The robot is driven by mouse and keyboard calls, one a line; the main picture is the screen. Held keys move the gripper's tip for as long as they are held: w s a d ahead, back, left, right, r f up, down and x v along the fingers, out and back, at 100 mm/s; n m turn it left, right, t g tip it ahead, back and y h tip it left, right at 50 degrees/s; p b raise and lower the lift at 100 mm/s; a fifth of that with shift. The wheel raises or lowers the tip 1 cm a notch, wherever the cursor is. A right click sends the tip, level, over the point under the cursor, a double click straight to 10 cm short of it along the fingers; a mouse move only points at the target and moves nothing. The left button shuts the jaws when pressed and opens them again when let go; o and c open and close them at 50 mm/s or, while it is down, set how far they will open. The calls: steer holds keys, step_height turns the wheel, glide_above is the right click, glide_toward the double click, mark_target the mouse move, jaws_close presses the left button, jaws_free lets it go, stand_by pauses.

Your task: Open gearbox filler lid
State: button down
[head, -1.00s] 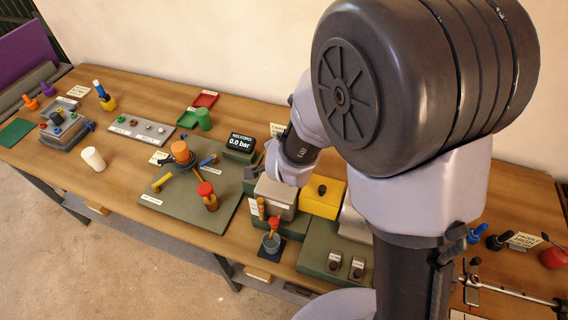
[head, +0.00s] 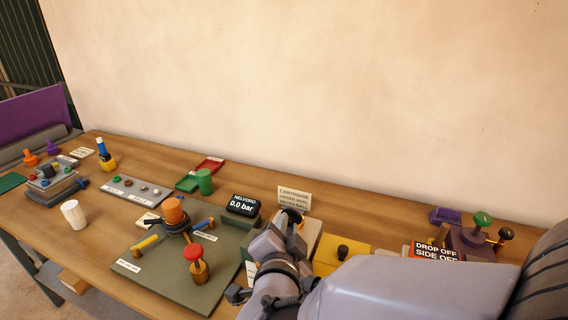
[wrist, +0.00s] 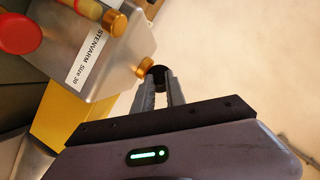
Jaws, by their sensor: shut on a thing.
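The gearbox is a grey metal box labelled STENVARM Size 30 (wrist: 100,55), at the upper left of the wrist view. A brass plug (wrist: 146,67) sticks out of its side, and a larger brass cap (wrist: 114,22) shows above. My gripper (wrist: 161,84) is shut on a black knob (wrist: 160,73) beside the box. I take the knob for the filler lid's handle, but the lid itself is hidden or edge-on. In the head view my gripper (head: 290,226) is over the gearbox (head: 313,228), which is largely hidden behind my arm.
A yellow box (head: 338,257) with a black knob stands just right of the gearbox. A cartridge sign (head: 294,196) stands behind. The green board (head: 150,270) with orange and red-topped parts lies to the left. A drop-off sign (head: 436,252) is farther right.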

stand_by(0.5)
steer(key=c, duration=1.4)
jaws_free()
steer(key=shift+f, duration=0.1)
steer(key=shift+s+b, duration=0.1)
steer(key=shift+b, duration=0.2)
steer(key=shift+s+a+b, duration=0.15)
steer(key=shift+s+b, duration=0.15)
steer(key=shift+b, duration=0.15)
steer(key=b+v, duration=0.4)
steer(key=v, duration=1.2)
steer(key=shift+s+b, duration=0.3)
steer(key=shift+b, duration=0.05)
